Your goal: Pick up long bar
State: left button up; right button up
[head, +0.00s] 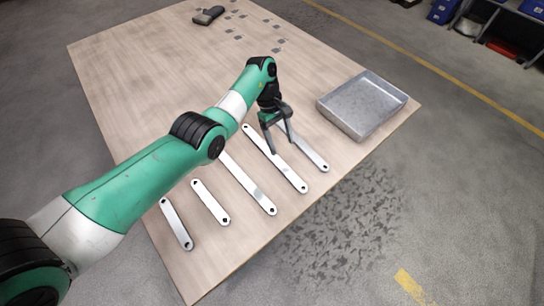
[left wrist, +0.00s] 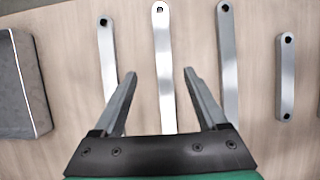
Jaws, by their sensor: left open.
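Several flat silver bars with a hole near each end lie side by side on the table. The two longest-looking are the second bar from the tray (head: 292,175) and the third (head: 250,186); I cannot tell which is longer. My left gripper (head: 281,146) is open and empty, pointing down over the second bar and hiding part of it. In the left wrist view, that second bar (left wrist: 163,50) runs between the spread fingers (left wrist: 159,72), apart from both. The third bar (left wrist: 228,55) lies right of the fingers. My right gripper is not in view.
A shallow grey metal tray (head: 375,116) stands at the table's right edge. A shorter bar (head: 313,153) lies between it and the gripper; two shorter bars (head: 176,225) (head: 210,203) lie to the left. A dark object (head: 208,15) and small pieces are at the far end.

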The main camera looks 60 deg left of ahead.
pick_arm(q)
jog(key=b, duration=0.2)
send_near(288, 172)
jog(key=x, duration=0.2)
jog(key=shift+w+f, duration=0.25)
jog(key=shift+f, duration=0.2)
jog(key=shift+d+f, duration=0.1)
jog(key=shift+f, duration=0.05)
jog(key=x, duration=0.1)
jog(key=b+x, duration=0.1)
jog(key=x, duration=0.1)
jog(key=b+x, duration=0.1)
jog(key=x, duration=0.1)
jog(key=shift+s+d, duration=0.25)
jog(key=shift+s, duration=0.05)
jog(key=shift+a, duration=0.1)
jog(key=shift+c, duration=0.2)
grip_shut()
